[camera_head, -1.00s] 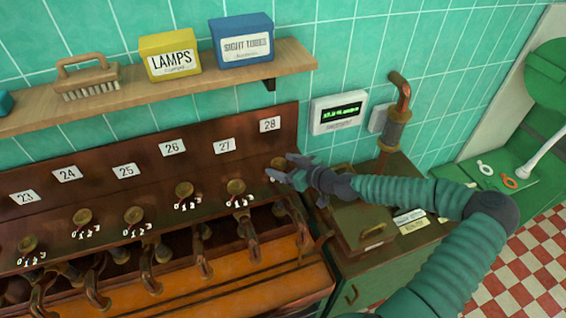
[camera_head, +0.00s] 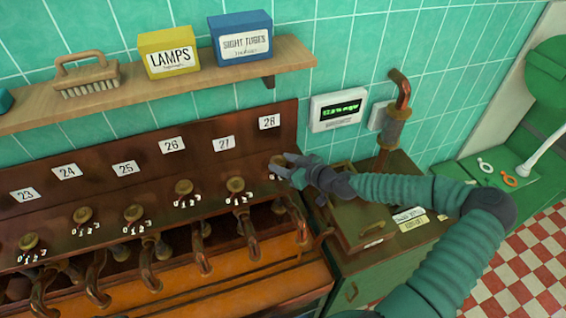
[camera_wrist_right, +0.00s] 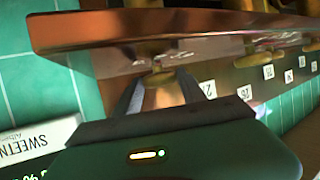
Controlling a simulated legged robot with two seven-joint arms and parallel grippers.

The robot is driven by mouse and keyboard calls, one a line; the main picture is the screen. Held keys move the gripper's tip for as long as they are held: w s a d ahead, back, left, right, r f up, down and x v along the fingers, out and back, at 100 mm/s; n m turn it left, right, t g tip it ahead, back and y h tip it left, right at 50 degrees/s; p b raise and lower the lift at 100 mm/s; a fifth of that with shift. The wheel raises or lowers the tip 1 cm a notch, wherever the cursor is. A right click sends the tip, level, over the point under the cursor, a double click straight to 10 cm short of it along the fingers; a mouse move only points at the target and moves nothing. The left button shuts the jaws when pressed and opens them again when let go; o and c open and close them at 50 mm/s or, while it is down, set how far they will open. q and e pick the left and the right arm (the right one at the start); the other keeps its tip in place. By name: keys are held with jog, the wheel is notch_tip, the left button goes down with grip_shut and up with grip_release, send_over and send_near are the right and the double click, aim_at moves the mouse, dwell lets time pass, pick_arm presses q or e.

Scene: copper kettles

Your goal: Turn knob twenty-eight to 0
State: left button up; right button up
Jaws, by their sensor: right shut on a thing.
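Knob twenty-eight (camera_head: 277,161) is a brass knob on the dark copper panel, below the white label 28 (camera_head: 269,122). My right gripper (camera_head: 283,167) is at this knob, shut on it, and covers much of it and part of its number scale. In the right wrist view, the two dark fingers (camera_wrist_right: 160,88) stand on either side of a brass-coloured piece. The pointer setting of the knob cannot be read. My left gripper is not in view.
Several similar knobs, such as knob twenty-seven (camera_head: 236,186), line the panel to the left. Curved copper spouts (camera_head: 252,238) stick out below. A shelf (camera_head: 190,88) with boxes hangs above. A small display (camera_head: 338,112) is on the tiled wall.

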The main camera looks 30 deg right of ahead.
jog(key=shift+w+d+r, duration=0.1)
jog(key=shift+r, duration=0.1)
jog(key=m+h, duration=0.2)
jog(key=a+m+h+p, duration=0.1)
jog(key=m+h, duration=0.1)
jog(key=h, duration=0.1)
jog(key=shift+a+r+m, duration=0.15)
jog(key=shift+a+m, duration=0.05)
jog(key=shift+m, duration=0.1)
jog(key=m+h, duration=0.1)
jog(key=m+g+h, duration=0.1)
jog(key=m+h, duration=0.2)
jog(key=h, duration=0.1)
jog(key=shift+w+a+g, duration=0.25)
jog(key=shift+a+g, duration=0.1)
jog(key=shift+g, duration=0.05)
jog(key=shift+w+m+g+h, duration=0.1)
jog(key=shift+m+g+h, duration=0.9)
jog(key=shift+m+h, duration=0.4)
jog(key=shift+m, duration=0.3)
jog(key=o, duration=1.1)
jog(key=shift+o, duration=1.3)
jog(key=shift+a, duration=0.1)
